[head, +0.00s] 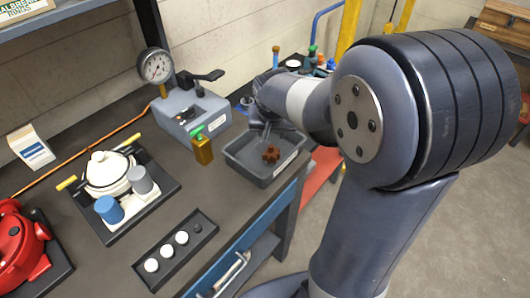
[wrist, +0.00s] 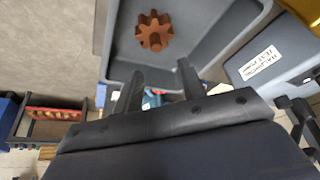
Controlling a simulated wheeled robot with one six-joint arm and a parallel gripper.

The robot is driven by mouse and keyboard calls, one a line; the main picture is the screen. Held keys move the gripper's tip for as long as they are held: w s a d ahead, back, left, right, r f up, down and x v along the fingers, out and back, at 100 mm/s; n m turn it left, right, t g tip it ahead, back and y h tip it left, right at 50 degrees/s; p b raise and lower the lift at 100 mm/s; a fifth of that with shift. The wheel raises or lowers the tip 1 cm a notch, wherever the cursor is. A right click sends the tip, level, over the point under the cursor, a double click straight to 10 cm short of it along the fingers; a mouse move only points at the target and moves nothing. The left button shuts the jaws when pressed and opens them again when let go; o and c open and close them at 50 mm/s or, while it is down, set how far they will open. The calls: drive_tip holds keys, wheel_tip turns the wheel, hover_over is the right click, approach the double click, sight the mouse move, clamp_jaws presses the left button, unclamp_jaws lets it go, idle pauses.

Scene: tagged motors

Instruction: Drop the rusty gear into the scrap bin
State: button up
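The rusty gear (head: 271,154) is a small brown toothed part inside a grey open bin (head: 240,160) at the bench's right end. I cannot tell how it lies against the bin floor. The wrist view shows the gear (wrist: 154,31) and the bin's wall (wrist: 216,53). A white label is on the bin's front in the head view; I cannot read it there. My gripper (head: 264,130) is over the bin, close to the gear. In the wrist view my gripper (wrist: 160,67) has its two fingers apart with nothing between them, and the gear is beyond the fingertips.
A grey tester with a gauge (head: 156,66) stands behind and left of the bin. An amber bottle (head: 202,150) stands beside the bin. A black tray with white caps (head: 167,251), a white pump housing (head: 109,170) and a red motor (head: 22,250) are further left.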

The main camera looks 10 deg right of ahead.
drive_tip(key=shift+r, duration=0.1)
drive_tip(key=d+v, duration=0.1)
drive_tip(key=v, duration=0.9)
drive_tip(key=shift+s+a+r, duration=0.2)
drive_tip(key=shift+a+r, duration=0.1)
drive_tip(key=shift+a, duration=0.2)
drive_tip(key=shift+f, duration=0.15)
drive_tip(key=x, duration=1.1)
wheel_tip(320, 180, up, 3)
drive_tip(key=shift+r+p, duration=0.15)
drive_tip(key=shift+p, duration=0.95)
drive_tip(key=shift+r+p, duration=0.65)
drive_tip(key=shift+r, duration=0.3)
drive_tip(key=shift+f, duration=0.1)
